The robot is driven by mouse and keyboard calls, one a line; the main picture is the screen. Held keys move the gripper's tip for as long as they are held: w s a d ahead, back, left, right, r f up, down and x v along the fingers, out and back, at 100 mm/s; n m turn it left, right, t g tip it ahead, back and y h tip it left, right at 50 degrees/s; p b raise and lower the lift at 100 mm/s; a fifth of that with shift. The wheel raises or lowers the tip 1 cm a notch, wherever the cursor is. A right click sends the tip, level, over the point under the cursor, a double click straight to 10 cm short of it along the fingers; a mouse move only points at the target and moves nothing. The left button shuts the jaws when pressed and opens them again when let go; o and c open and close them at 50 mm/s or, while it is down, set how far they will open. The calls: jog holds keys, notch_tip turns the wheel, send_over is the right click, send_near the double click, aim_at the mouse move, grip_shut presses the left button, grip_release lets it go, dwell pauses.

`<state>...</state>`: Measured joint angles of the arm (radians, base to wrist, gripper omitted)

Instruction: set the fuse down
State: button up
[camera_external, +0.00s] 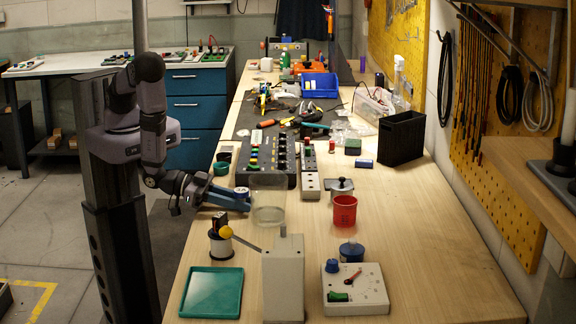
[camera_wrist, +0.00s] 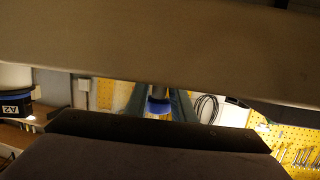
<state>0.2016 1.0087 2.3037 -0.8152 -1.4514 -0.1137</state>
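My gripper (camera_external: 240,199) reaches in from the left over the bench's left edge, with its blue fingers pointing right. In the wrist view, the two fingers (camera_wrist: 159,103) close on a small round blue and whitish piece, seemingly the fuse (camera_wrist: 159,107). It fills the gap between the fingertips. In the external view, the fuse (camera_external: 242,191) shows as a small pale and blue spot at the fingertips. Whether it touches anything below cannot be told. Most of the lower wrist view is covered by dark parts of my own arm.
A clear beaker (camera_external: 268,202) stands close to the fingertips. The wooden bench (camera_external: 430,245) is bare at the right front.

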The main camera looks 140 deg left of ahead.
jog(key=shift+o, duration=1.2)
jog(key=shift+r, duration=0.1)
jog(key=shift+r+p, duration=0.2)
jog(key=shift+p, duration=0.1)
jog(key=b+v, duration=0.2)
jog(key=v, duration=0.8)
jog(key=shift+s+d, duration=0.2)
jog(key=shift+s+d+p, duration=0.35)
jog(key=shift+s+p, duration=0.1)
jog(key=shift+s, duration=0.15)
jog(key=shift+c, duration=1.2)
